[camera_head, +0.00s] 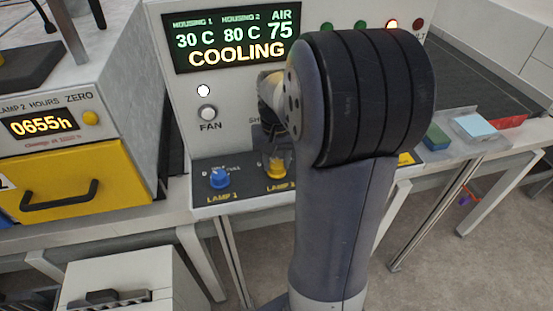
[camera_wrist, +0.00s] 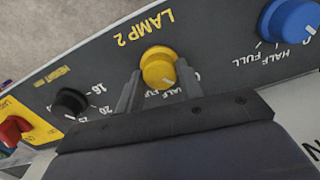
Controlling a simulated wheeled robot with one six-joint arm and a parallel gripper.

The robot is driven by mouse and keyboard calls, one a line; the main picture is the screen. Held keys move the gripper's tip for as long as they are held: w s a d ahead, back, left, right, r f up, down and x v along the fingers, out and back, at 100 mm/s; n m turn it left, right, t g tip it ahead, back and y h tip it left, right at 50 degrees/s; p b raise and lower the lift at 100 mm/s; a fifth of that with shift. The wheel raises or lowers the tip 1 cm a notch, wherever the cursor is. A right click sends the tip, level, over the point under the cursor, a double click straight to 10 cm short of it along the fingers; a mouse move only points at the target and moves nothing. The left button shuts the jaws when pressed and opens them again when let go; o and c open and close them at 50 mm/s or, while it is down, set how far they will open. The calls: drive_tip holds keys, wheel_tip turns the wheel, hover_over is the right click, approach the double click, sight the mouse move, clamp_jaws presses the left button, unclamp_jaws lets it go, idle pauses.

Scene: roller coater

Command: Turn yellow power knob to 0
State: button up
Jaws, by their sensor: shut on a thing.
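The yellow knob (camera_head: 277,168) sits on the dark sloped panel above a LAMP label, partly covered by my arm. In the wrist view the yellow knob (camera_wrist: 158,62) is near the middle, beside the upside-down LAMP 2 label. My gripper (camera_wrist: 158,85) has one finger on each side of it and is shut on it. A short pale mark shows on the knob's lower edge in the wrist view, towards the HALF FULL lettering. That lettering is partly hidden by my fingers. In the head view my gripper (camera_head: 270,135) is mostly hidden behind my arm.
A blue LAMP 1 knob (camera_head: 219,178) is left of the yellow one. In the wrist view, a black HEIGHT knob (camera_wrist: 70,103) and a red switch (camera_wrist: 15,128) lie to the left. The display (camera_head: 232,38) reads COOLING. A yellow drawer (camera_head: 75,180) stands left.

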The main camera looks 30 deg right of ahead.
sight(276, 164)
drive_tip(key=shift+n, duration=0.6)
drive_tip(key=o, duration=1)
wheel_tip(276, 164, up, 11)
drive_tip(key=shift+b, duration=0.35)
drive_tip(key=shift+f, duration=0.2)
wheel_tip(276, 164, down, 11)
drive_tip(key=shift+r+p, duration=0.15)
drive_tip(key=shift+p, duration=0.2)
